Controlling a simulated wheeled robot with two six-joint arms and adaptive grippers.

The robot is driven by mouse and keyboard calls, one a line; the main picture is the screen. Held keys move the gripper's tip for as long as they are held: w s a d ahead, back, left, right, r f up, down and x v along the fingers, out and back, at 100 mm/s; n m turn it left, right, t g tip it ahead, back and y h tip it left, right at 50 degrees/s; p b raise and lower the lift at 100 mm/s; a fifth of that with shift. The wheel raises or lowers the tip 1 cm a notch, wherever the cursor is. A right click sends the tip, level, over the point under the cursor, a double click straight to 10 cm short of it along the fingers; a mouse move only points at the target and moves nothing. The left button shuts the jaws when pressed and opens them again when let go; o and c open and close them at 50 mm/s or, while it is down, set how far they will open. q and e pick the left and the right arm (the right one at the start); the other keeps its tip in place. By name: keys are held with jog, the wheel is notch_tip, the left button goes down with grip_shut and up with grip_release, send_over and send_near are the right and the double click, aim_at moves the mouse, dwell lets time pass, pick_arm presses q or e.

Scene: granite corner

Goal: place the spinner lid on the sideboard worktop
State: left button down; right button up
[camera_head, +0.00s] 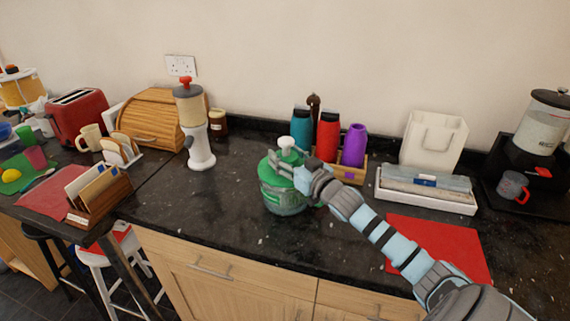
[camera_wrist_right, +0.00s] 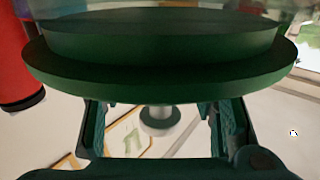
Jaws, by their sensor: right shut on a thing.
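The green salad spinner (camera_head: 284,198) stands upright on the dark speckled worktop (camera_head: 240,232). Its green spinner lid (camera_head: 272,168) with a white knob (camera_head: 287,143) is on top of the clear-sided bowl, and I see no clear gap between them. My right gripper (camera_head: 291,172) reaches in from the right and is shut on the lid. In the right wrist view, which looks upside down, the lid's green rim (camera_wrist_right: 160,72) fills the top. The fingers (camera_wrist_right: 165,125) lie on either side of the pale knob (camera_wrist_right: 158,120). My left gripper is not in view.
Teal, red and purple bottles (camera_head: 328,135) stand in a wooden holder behind the spinner. A white tray (camera_head: 425,192) and a red mat (camera_head: 440,248) lie to its right. A white grinder (camera_head: 199,145) stands at left. Worktop between grinder and spinner is clear.

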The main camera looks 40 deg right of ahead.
jog(key=shift+s+f, duration=0.1)
jog(key=shift+f, duration=0.45)
jog(key=o, duration=1.1)
jog(key=shift+o, duration=1)
jog(key=shift+f, duration=0.1)
